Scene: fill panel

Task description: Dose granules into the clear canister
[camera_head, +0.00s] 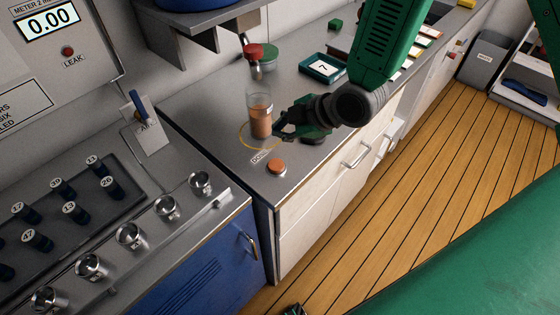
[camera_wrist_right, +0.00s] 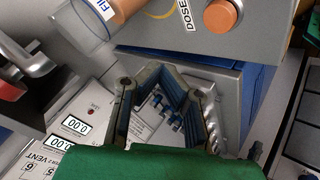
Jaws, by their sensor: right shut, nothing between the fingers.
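The clear canister (camera_head: 260,101) stands upright on the grey bench inside a yellow ring (camera_head: 243,140). Orange-brown granules (camera_head: 261,124) fill much of it. My right gripper (camera_head: 281,130) is shut and empty, beside the canister and above the bench near the button. A small dark part at the head view's bottom edge may be my left gripper (camera_head: 293,310); its fingers are unclear.
A spout with a red knob (camera_head: 253,51) hangs above the canister, under a blue container (camera_head: 195,3). A sloped panel of numbered knobs (camera_head: 130,235) fills the lower left. A tray marked 7 (camera_head: 322,69) lies farther back. The wooden floor (camera_head: 430,150) is largely clear.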

